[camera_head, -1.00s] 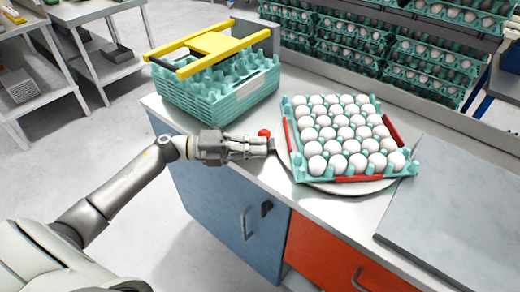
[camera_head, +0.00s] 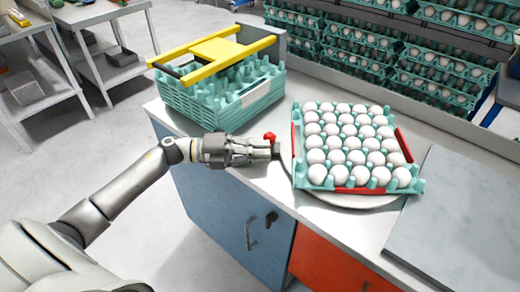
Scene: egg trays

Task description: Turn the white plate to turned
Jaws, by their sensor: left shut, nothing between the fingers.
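The white plate (camera_head: 352,203) is a round disc on the counter, mostly hidden under an egg tray. Its rim shows along the front, and a small dark tab (camera_head: 277,149) shows at its left edge. The teal egg tray (camera_head: 420,187) on it is full of white eggs and has red strips along its sides. My left gripper (camera_head: 270,150) is shut and empty, with its fingertips at or very close to the tab; I cannot tell whether they touch. A small red knob (camera_head: 269,137) shows just behind the fingers. My right gripper is out of view.
A stack of empty teal trays (camera_head: 218,112) with a yellow frame (camera_head: 218,50) stands behind my left gripper. A grey slab (camera_head: 455,215) lies right of the plate. Racks of eggs (camera_head: 390,45) stand behind the counter.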

